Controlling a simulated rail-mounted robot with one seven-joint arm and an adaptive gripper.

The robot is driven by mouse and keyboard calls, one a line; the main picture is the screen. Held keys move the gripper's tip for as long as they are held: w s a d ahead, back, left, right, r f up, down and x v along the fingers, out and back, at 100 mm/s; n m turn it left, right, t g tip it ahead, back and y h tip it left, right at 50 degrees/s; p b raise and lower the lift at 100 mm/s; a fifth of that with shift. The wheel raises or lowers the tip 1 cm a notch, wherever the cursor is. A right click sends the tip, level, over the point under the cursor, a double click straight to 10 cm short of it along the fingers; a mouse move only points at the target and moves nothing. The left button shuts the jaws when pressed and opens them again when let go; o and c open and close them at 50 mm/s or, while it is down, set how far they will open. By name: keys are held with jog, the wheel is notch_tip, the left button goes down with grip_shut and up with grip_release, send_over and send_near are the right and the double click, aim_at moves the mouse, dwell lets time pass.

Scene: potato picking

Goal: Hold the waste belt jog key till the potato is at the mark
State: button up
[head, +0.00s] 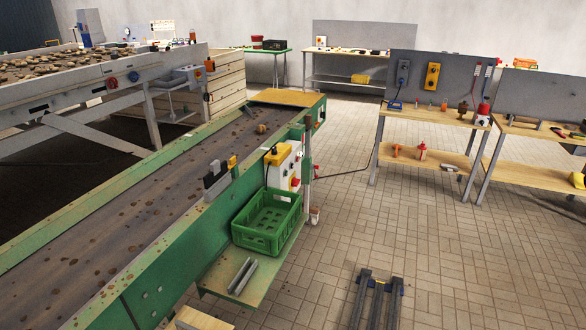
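The belt (140,205) is dark brown, dotted with dirt, and runs in a green frame (165,240) from lower left to the back. A single brownish potato (261,129) lies on it near its far end. A white control box (285,168) with a yellow top part (277,154) is on the frame's right side. It carries a red button or knob (294,184); which key is the jog key I cannot tell. A grey-black device with a yellow part (232,161) stands on the near belt edge. I cannot make out the mark for sure.
A green crate (282,236) stands on a green shelf (217,284) below the control box, beside a grey metal profile (242,276). A potato-covered table (75,90) is at left. Workbenches (428,115) stand at right. The tiled floor between is mostly clear.

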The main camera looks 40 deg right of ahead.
grip_shut()
dwell(1.4)
